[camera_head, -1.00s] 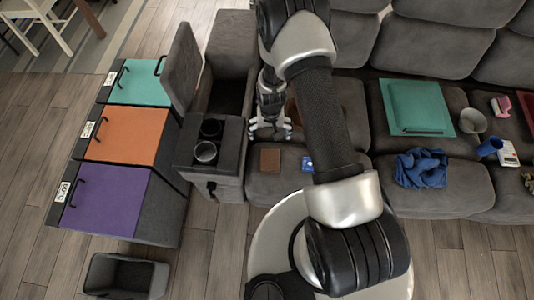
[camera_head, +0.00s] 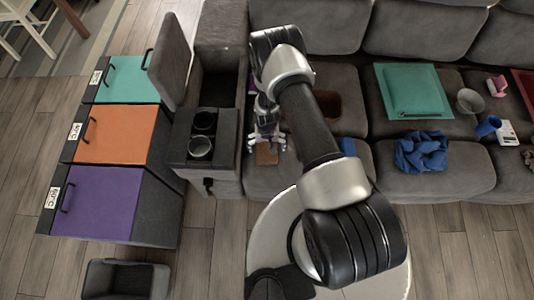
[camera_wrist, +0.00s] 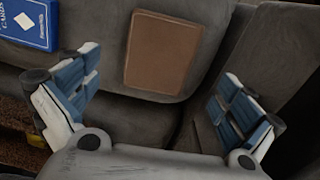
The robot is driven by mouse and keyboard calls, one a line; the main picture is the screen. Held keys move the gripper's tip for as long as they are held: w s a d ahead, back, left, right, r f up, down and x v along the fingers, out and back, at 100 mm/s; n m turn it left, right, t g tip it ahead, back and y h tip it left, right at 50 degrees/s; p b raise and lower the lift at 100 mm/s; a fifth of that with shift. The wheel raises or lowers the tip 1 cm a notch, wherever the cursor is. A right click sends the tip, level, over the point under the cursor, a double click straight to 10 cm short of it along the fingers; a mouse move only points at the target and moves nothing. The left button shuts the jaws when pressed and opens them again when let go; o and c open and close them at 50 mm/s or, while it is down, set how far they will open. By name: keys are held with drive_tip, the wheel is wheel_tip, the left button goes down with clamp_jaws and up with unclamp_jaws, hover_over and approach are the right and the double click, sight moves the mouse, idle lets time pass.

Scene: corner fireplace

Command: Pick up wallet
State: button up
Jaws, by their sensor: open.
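The wallet (camera_head: 266,154) is a flat brown rectangle lying on the left sofa seat, close to the console armrest. In the wrist view the wallet (camera_wrist: 163,52) lies flat on grey fabric, slightly tilted in the picture. My gripper (camera_head: 267,147) is open and appears just over the wallet in the head view, partly covering it. In the wrist view the wallet shows between the two spread fingers of my gripper (camera_wrist: 163,78), toward the upper part of the picture. The fingers hold nothing. I cannot tell the exact height between fingertips and wallet.
A blue card box (camera_wrist: 28,22) lies beside the wallet, near one finger. The console armrest with cup holders (camera_head: 202,136) rises left of the seat. A blue crumpled cloth (camera_head: 421,152) and teal folder (camera_head: 412,92) lie farther right. Drawers (camera_head: 100,203) stand at left.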

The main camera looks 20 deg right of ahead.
sight(267, 152)
wheel_tip(267, 152, down, 5)
drive_tip(key=shift+w+f+b, duration=0.1)
drive_tip(key=shift+b, duration=1.15)
drive_tip(key=c, duration=1.2)
drive_tip(key=shift+o, duration=0.2)
drive_tip(key=shift+r, duration=0.2)
